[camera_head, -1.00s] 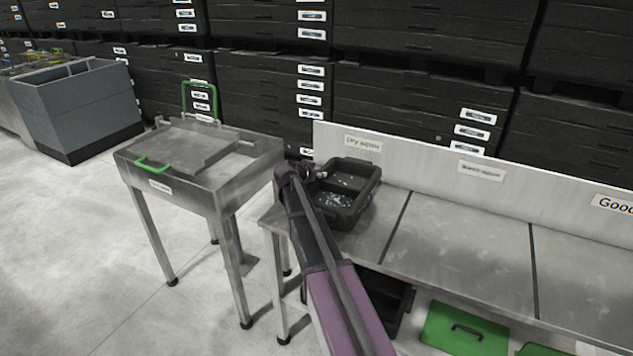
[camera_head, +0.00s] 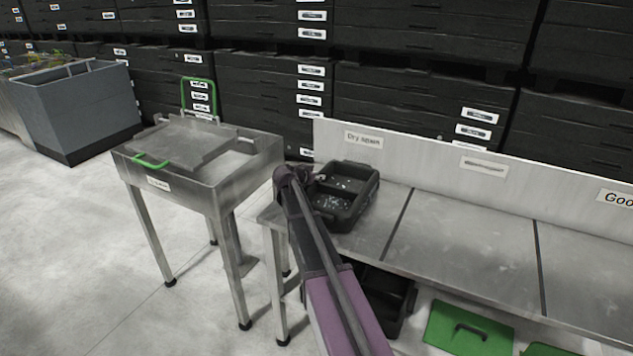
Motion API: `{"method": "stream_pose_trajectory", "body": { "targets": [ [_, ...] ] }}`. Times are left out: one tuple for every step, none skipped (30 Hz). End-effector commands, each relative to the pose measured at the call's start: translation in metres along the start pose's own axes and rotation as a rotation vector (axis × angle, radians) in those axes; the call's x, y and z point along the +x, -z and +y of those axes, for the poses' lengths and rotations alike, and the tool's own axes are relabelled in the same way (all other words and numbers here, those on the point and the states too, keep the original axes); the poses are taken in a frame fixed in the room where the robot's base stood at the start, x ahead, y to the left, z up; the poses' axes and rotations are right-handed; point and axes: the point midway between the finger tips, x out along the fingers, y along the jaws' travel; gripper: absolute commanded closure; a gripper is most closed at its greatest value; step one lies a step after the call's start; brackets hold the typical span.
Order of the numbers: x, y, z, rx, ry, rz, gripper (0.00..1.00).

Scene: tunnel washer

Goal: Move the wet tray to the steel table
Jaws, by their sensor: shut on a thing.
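A black two-compartment tray (camera_head: 368,203) with small pale bits inside is at the left end of the long steel bench (camera_head: 470,245), by the "Dry again" sign. My gripper (camera_head: 318,178) is at the tray's left rim and shut on it. My arm hides much of the gripper and the tray's near left side. I cannot tell whether the tray rests on the bench or hangs slightly above it. To the left stands a separate steel table (camera_head: 228,188) with raised sides, a flat steel lid or plate and green handles.
A narrow gap separates the steel table from the bench. Below the bench are a black bin (camera_head: 385,298) and a green lid with a handle (camera_head: 468,328). A grey bin (camera_head: 85,105) stands far left. Black stacked crates (camera_head: 420,100) line the back. The bench's middle is clear.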

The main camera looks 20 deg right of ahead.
Motion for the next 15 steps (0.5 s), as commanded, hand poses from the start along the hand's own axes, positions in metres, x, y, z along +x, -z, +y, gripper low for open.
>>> {"method": "stream_pose_trajectory", "body": {
  "targets": [
    [0.0009, -0.0016, 0.0002, -0.001, 0.000, 0.001, 1.00],
    [0.0009, -0.0016, 0.0002, -0.001, 0.000, 0.001, 1.00],
    [0.0008, -0.0014, 0.0002, -0.001, 0.000, 0.001, 1.00],
    [0.0007, -0.0012, 0.0002, -0.001, 0.000, 0.001, 1.00],
    [0.0007, -0.0010, 0.0002, -0.001, 0.000, 0.001, 1.00],
    [0.0006, -0.0008, 0.0002, -0.001, 0.000, 0.001, 1.00],
    [0.0006, -0.0008, 0.0002, -0.001, 0.000, 0.001, 1.00],
    [0.0006, -0.0008, 0.0002, -0.001, 0.000, 0.001, 1.00],
    [0.0006, -0.0008, 0.0002, -0.001, 0.000, 0.001, 1.00],
    [0.0006, -0.0008, 0.0002, -0.001, 0.000, 0.001, 1.00],
    [0.0007, -0.0011, 0.0003, -0.001, 0.000, 0.001, 1.00],
    [0.0012, -0.0019, 0.0003, -0.001, 0.000, 0.001, 1.00],
    [0.0016, -0.0027, 0.0003, -0.001, 0.000, 0.001, 1.00],
    [0.0019, -0.0035, 0.0003, -0.001, 0.000, 0.001, 1.00],
    [0.0017, -0.0032, 0.0003, 0.000, 0.000, 0.000, 0.57]
  ]
}}
